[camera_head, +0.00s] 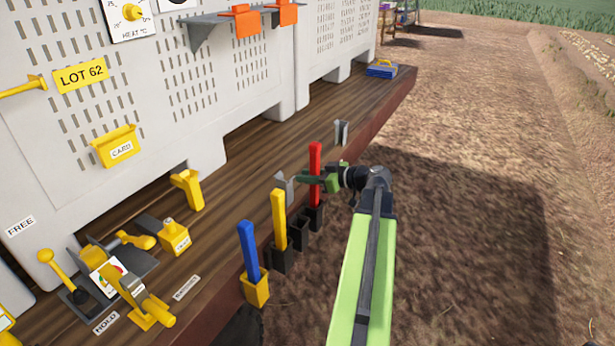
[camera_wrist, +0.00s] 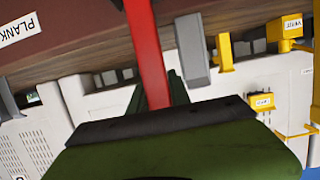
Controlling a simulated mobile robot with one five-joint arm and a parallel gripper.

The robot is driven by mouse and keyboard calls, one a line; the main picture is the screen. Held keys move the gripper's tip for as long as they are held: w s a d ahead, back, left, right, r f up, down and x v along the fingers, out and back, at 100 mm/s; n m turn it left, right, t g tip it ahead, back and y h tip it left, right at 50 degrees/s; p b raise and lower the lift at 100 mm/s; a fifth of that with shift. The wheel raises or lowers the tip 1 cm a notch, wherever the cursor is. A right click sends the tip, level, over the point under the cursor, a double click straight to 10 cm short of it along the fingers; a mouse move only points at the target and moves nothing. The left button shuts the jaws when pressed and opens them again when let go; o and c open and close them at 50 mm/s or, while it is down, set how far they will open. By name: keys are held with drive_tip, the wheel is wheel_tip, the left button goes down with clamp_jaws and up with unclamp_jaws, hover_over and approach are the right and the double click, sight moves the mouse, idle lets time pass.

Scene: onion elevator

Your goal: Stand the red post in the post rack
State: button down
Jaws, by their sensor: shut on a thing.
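The red post (camera_head: 315,158) is upright at the plank's outer edge. My gripper (camera_head: 312,180) is shut on it around its middle, reaching in from the right. The post's lower end meets the mouth of the farthest black socket of the post rack (camera_head: 315,219); I cannot tell how deep it sits. In the wrist view the red post (camera_wrist: 149,50) runs up from my gripper (camera_wrist: 160,100), whose body hides part of it. A yellow post (camera_head: 279,218) stands in a nearer black socket, and a blue post (camera_head: 248,250) stands in the yellow socket (camera_head: 256,291).
An empty-looking black socket (camera_head: 299,234) lies between the yellow and red posts. Grey brackets (camera_head: 341,132) stand on the wooden plank (camera_head: 240,165) close by. Yellow levers and a box (camera_head: 175,237) are at the lower left. Open dirt lies to the right.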

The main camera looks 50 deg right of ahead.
drive_tip(key=shift+f+b, duration=1.45)
drive_tip(key=shift+f, duration=0.2)
drive_tip(key=c, duration=1.1)
unclamp_jaws()
drive_tip(key=p+v, duration=0.5)
drive_tip(key=v, duration=1.2)
drive_tip(key=shift+s+r, duration=0.1)
drive_tip(key=shift+s, duration=0.1)
